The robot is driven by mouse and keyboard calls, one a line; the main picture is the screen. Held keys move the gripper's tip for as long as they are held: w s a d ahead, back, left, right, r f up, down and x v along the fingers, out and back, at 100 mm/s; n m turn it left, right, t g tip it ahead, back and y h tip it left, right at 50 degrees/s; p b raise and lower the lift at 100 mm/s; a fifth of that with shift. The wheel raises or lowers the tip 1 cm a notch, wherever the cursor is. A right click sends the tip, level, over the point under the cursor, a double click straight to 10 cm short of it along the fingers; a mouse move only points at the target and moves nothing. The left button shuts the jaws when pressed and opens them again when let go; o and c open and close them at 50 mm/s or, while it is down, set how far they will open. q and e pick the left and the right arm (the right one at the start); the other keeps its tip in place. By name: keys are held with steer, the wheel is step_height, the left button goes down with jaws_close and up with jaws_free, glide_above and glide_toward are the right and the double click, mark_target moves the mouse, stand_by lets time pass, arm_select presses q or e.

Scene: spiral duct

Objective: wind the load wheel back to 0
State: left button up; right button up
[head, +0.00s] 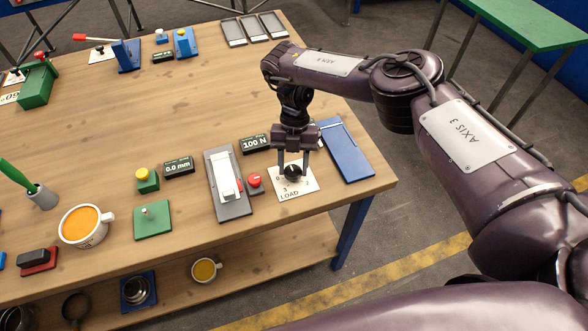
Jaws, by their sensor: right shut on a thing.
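The load wheel is a small dark knob (292,172) on a white plate marked LOAD (291,190) near the table's right front corner. Numbers are printed around it, partly hidden by my fingers; I cannot read which one it points at. My right gripper (292,170) comes down from above and is shut on the knob, one finger on each side. The load display (256,143) just behind and left of the plate reads 100 N. My left gripper is not in view.
A grey and white slide unit (226,185) and a red button (254,180) stand close left of the plate. A blue flat fixture (346,150) lies to its right. A 0.0 mm display (178,166) and an orange-filled mug (86,226) are further left. The table's middle is clear.

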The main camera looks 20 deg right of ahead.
steer(key=n+b, duration=0.1)
steer(key=n, duration=0.1)
steer(key=n+h+b, duration=0.1)
steer(key=b, duration=0.1)
steer(key=shift+w+a+f+n+h, duration=0.15)
steer(key=shift+n+h, duration=0.15)
steer(key=shift+n, duration=0.1)
steer(key=n+h+b, duration=0.1)
steer(key=n, duration=0.1)
steer(key=shift+a+n, duration=0.1)
steer(key=shift+n, duration=0.3)
steer(key=n+h, duration=0.1)
steer(key=n, duration=0.2)
steer(key=shift+a+r, duration=0.1)
steer(key=shift+r, duration=0.1)
steer(key=shift+s+a+n+t+h+p, duration=0.15)
steer(key=shift+n+h, duration=0.1)
steer(key=shift+n, duration=0.45)
steer(key=shift+d+n+t+h+p, duration=0.1)
steer(key=shift+n+t+h, duration=0.15)
steer(key=shift+n, duration=0.45)
steer(key=shift+s+a+n+t+h+p, duration=0.1)
steer(key=shift+n+h, duration=0.2)
steer(key=shift+n, duration=0.4)
steer(key=shift+f, duration=0.1)
steer(key=o, duration=1)
steer(key=shift+c, duration=0.2)
